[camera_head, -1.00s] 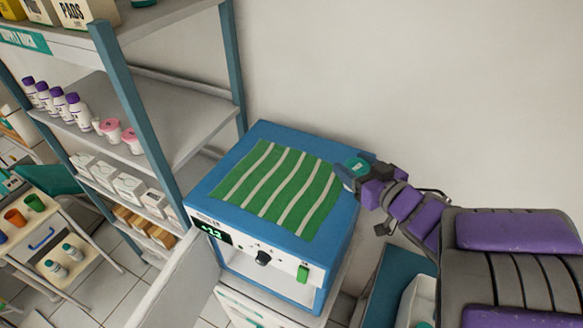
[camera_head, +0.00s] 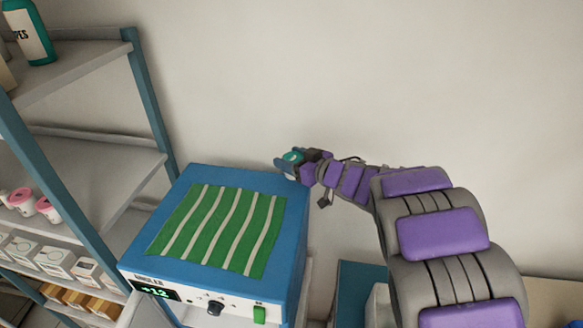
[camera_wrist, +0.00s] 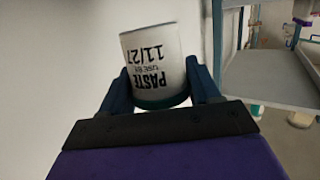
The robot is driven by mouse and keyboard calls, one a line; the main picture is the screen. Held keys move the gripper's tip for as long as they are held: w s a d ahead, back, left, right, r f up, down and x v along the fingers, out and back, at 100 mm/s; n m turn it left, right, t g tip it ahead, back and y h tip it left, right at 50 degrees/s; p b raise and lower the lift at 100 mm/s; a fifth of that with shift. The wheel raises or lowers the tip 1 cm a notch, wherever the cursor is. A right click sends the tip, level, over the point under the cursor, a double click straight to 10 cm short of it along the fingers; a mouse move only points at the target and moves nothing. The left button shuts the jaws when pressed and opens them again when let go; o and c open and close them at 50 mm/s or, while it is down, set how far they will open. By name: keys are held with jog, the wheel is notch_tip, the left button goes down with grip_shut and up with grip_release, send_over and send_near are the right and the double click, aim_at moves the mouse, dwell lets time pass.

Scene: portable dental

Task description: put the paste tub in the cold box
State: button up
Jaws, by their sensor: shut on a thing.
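The paste tub (camera_wrist: 158,62) is white with a teal lid and black print reading "PASTE 11/27". In the wrist view it is upside down in the picture, held between the two dark blue fingers of my gripper (camera_wrist: 165,90). In the head view the teal lid of the tub (camera_head: 293,157) shows at the end of my arm, with my gripper (camera_head: 290,164) at the back right corner of the cold box. The cold box (camera_head: 291,235) is blue with a white front panel, a lit green display and a knob. Its inside is out of view.
A green and white striped cloth (camera_head: 218,228) lies on top of the box. A shelf unit (camera_head: 150,95) with bottles, pink-lidded tubs and cartons stands to the left. A plain wall is behind. A teal surface (camera_head: 362,288) lies right of the box.

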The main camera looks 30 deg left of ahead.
jog(key=shift+w+a+r, duration=0.1)
jog(key=shift+w+a, duration=0.05)
jog(key=shift+w, duration=0.15)
jog(key=shift+f+b, duration=0.6)
jog(key=shift+f, duration=1.2)
jog(key=shift+f, duration=0.1)
jog(key=o, duration=1.1)
jog(key=shift+c, duration=0.2)
jog(key=shift+s+d+r, duration=0.1)
jog(key=shift+d+r, duration=0.1)
jog(key=shift+d, duration=0.2)
jog(key=p+v, duration=0.1)
jog(key=v, duration=1)
jog(key=shift+d, duration=0.1)
